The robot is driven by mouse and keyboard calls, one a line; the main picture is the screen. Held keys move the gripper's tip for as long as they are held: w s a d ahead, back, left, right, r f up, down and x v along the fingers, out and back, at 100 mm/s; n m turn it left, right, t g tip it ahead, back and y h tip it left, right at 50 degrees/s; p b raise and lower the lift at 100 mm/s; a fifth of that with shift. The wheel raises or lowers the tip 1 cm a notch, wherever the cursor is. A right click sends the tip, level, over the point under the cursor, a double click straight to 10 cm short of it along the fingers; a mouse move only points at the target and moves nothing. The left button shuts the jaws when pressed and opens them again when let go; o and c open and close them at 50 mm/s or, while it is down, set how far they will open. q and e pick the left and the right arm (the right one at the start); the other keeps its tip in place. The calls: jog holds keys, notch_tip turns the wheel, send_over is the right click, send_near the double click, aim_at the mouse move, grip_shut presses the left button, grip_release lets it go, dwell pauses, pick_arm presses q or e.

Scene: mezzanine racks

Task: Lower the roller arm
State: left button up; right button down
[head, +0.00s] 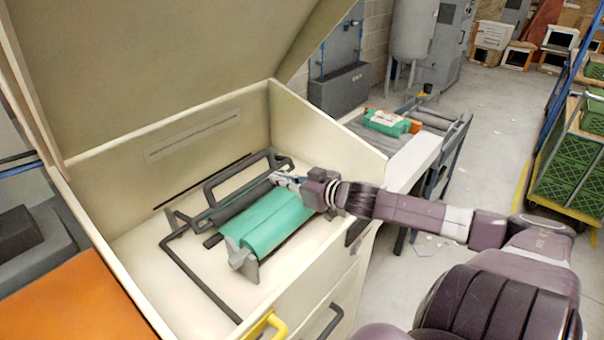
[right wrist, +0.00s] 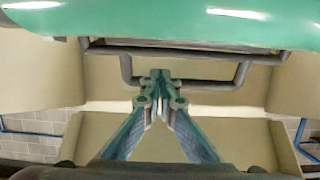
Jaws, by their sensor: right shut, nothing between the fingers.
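The roller arm (head: 207,192) is a dark bent-bar frame inside the open cream machine box, with a dark grey roller (head: 238,206) along it. It stands raised at an angle behind two green rollers (head: 268,225). My right gripper (head: 275,178) reaches in from the right, at the right end of the dark roller and bars. In the right wrist view its fingertips (right wrist: 160,85) are together and empty, in front of the dark bar (right wrist: 190,86); I cannot tell whether they touch it. A green roller (right wrist: 160,25) fills the top of that view. My left gripper is not in view.
The machine's big lid (head: 170,60) is open above the box. The box's front wall (head: 300,265) and right side wall (head: 320,130) enclose the rollers. A yellow handle (head: 268,325) is at the front. A conveyor with a green package (head: 388,122) stands beyond the right wall.

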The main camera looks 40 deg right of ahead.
aim_at(223, 213)
jog(key=shift+s+d, duration=0.15)
jog(key=shift+s, duration=1.75)
jog(key=shift+s+d, duration=0.15)
jog(key=shift+s, duration=1.75)
jog(key=w+a+r+m+y+b, duration=0.1)
jog(key=w+a+r+b, duration=0.25)
jog(key=a, duration=0.25)
jog(key=w+a+r+b, duration=0.2)
jog(key=w+a+b, duration=0.2)
jog(key=w+a, duration=0.15)
jog(key=s+a+n+g+h+b, duration=0.1)
jog(key=s+a+g+b, duration=0.3)
jog(key=s+b, duration=0.45)
jog(key=shift+t+h, duration=0.3)
jog(key=x, duration=0.7)
jog(key=a+p+x, duration=0.1)
jog(key=x, duration=0.3)
jog(key=shift+a+f, duration=0.1)
jog(key=shift+f, duration=0.35)
jog(key=shift+w+f, duration=0.15)
jog(key=shift+f, duration=0.7)
